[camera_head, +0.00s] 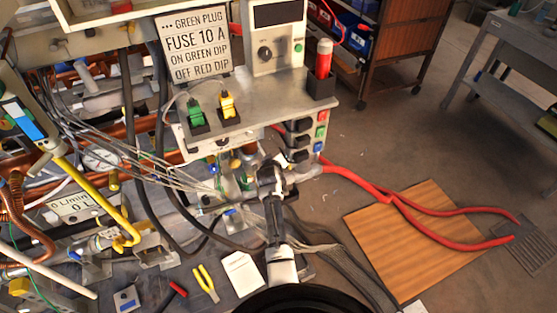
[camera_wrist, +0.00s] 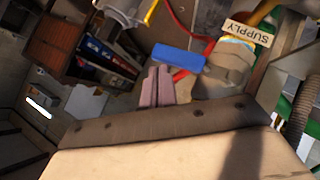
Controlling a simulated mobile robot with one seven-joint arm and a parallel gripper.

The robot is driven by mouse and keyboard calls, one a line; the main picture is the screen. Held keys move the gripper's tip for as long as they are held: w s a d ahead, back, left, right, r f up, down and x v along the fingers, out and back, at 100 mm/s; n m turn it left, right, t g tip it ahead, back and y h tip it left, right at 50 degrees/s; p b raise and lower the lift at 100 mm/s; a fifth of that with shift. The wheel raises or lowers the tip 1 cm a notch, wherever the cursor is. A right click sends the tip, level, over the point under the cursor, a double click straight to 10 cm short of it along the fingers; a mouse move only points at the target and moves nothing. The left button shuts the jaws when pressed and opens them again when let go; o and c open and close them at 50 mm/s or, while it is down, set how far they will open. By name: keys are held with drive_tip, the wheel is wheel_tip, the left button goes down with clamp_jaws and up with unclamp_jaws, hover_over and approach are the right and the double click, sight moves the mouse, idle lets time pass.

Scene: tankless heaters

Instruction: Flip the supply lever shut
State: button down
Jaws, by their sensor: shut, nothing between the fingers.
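My gripper (camera_wrist: 159,72) shows in the wrist view as two pinkish fingers pressed together, empty. A blue lever handle (camera_wrist: 178,57) lies just past the fingertips, up and slightly right. I cannot tell whether the fingers touch it. A tag reading SUPPLY (camera_wrist: 249,32) is to the right of the lever, above a tan rounded body. In the head view my gripper (camera_head: 270,178) is among the pipe fittings below the control panel, at the left end of the red hose. The lever is not clearly visible there.
A red hose (camera_head: 350,178) runs right over a wooden board (camera_head: 415,240) on the floor. The panel shelf (camera_head: 255,118) with green and yellow plugs overhangs the fittings. Grey cables (camera_head: 140,145) crowd the left. Yellow pliers (camera_head: 205,283) and a white card (camera_head: 241,274) lie on the bench.

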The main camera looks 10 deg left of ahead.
drive_tip(key=shift+w+d+f, duration=0.15)
drive_tip(key=shift+d+f, duration=0.05)
drive_tip(key=shift+f, duration=0.25)
drive_tip(key=shift+d+f, duration=0.1)
drive_tip(key=shift+f, duration=0.05)
idle(0.3)
